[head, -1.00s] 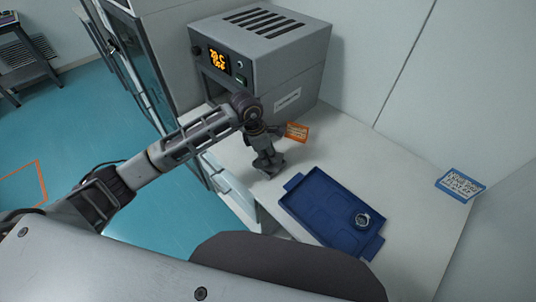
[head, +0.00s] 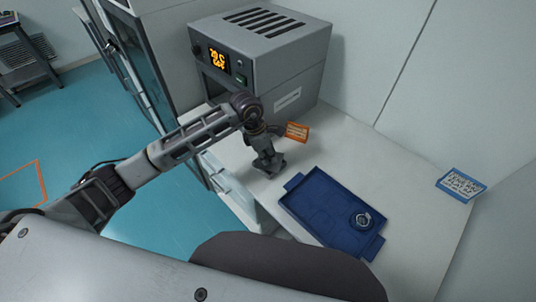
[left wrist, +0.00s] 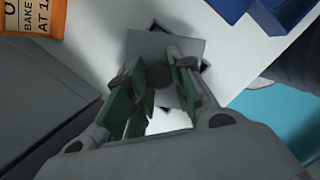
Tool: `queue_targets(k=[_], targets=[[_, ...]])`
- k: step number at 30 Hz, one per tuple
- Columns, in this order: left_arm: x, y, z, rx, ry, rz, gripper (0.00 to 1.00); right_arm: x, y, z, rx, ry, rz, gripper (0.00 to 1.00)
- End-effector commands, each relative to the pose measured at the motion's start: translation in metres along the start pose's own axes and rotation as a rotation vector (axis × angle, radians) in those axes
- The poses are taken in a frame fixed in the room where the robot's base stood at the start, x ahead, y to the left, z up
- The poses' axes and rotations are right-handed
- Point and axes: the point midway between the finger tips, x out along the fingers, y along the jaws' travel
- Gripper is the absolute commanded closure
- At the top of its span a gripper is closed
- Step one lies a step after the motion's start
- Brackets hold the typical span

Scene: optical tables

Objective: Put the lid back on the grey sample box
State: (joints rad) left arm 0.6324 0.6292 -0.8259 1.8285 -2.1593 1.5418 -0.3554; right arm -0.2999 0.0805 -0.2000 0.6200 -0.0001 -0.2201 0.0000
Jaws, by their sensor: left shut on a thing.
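My left gripper (head: 268,160) points down over the white table near its left edge, in front of the grey oven. In the left wrist view my left gripper (left wrist: 159,82) is shut on the dark round knob of the grey square lid (left wrist: 149,44). Dark corners of what looks like the sample box (left wrist: 206,64) stick out from under the lid, turned relative to it. Whether the lid touches the box is hidden. In the head view the lid and box are not clearly told apart beneath the gripper. My right gripper is not in view.
A blue tray (head: 300,206) with a small round metal-rimmed item (head: 362,220) lies to the right. A grey oven (head: 265,68) with a lit display stands behind. An orange card (head: 297,131) is close beside the gripper.

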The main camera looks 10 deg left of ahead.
Motion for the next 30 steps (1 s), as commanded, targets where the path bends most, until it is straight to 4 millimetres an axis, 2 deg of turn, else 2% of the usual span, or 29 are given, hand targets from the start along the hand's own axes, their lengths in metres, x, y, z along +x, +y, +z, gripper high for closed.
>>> queue_targets(k=[20,21,27,30], targets=[[0.0004,-0.0002,0.0001,0.000,0.000,0.000,1.00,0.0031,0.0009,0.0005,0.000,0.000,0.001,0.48],[0.0003,-0.0002,0.0001,0.000,0.000,0.000,0.75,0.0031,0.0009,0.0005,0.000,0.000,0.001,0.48],[0.0004,-0.0002,0.0001,0.000,0.000,0.000,0.52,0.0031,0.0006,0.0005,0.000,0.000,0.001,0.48],[0.0004,-0.0002,0.0001,0.000,0.000,0.000,0.52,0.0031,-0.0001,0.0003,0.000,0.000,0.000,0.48]])
